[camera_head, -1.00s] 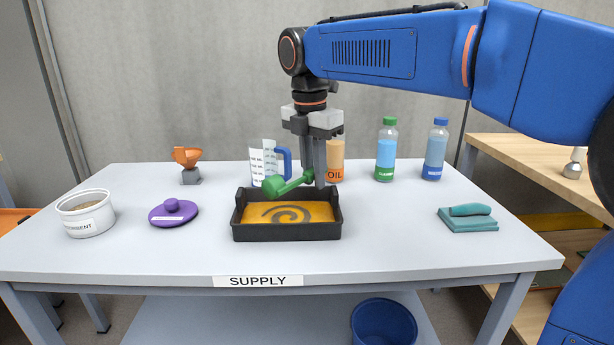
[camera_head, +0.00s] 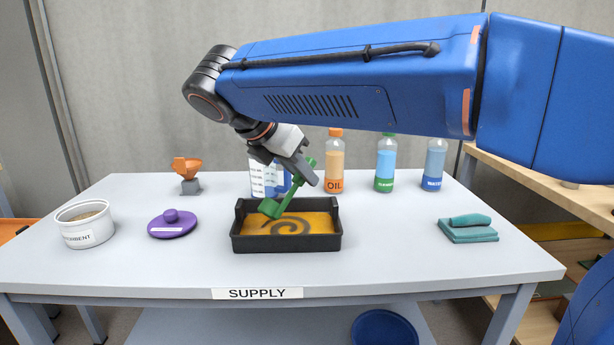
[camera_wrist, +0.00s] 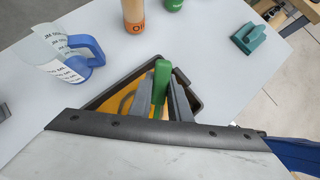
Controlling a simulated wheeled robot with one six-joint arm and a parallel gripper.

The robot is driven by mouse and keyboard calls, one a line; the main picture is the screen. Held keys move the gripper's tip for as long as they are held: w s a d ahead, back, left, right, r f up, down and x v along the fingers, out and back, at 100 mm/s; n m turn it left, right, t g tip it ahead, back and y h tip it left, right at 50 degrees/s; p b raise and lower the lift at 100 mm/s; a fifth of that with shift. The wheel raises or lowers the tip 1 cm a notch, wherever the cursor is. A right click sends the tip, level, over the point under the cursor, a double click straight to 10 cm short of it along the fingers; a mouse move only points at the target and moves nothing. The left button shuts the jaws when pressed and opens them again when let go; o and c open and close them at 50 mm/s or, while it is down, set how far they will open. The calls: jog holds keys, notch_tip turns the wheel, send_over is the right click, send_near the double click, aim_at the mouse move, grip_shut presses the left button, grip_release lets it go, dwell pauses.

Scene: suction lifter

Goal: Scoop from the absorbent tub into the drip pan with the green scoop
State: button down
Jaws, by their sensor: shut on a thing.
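The green scoop (camera_head: 275,206) is held by its handle in my gripper (camera_head: 308,172), which is shut on it. The scoop is tilted, with its bowl low over the left back part of the drip pan. The drip pan (camera_head: 286,243) is a black tray with yellow-orange liquid and a grey-brown swirl. The wrist view shows the scoop's green handle (camera_wrist: 161,84) between the fingers, with the pan (camera_wrist: 118,83) below. The absorbent tub (camera_head: 87,235) is white, open and holds brownish material at the left of the table. I cannot tell what is in the scoop bowl.
A purple lid (camera_head: 172,224) lies beside the tub.

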aim_at(279, 207)
jog(key=s+a+t+h, duration=0.1)
jog(key=s+a+r+t+h, duration=0.1)
jog(key=t+h, duration=0.1)
jog(key=shift+a+r, duration=0.1)
jog(key=shift+a, duration=0.05)
jog(key=s+a+t+h, duration=0.1)
jog(key=h, duration=0.1)
jog(key=s+a+t+h, duration=0.1)
jog(key=t, duration=0.1)
jog(key=shift+s+a+h, duration=0.1)
jog(key=shift+a+h, duration=0.15)
jog(key=shift+h, duration=0.15)
jog(key=shift+s+a+r+t+h, duration=0.1)
jog(key=shift+r+t+h, duration=0.1)
jog(key=shift+t+h, duration=0.1)
jog(key=shift+r, duration=1.9)
jog(key=c, duration=2.3)
grip_release()
grip_shut()
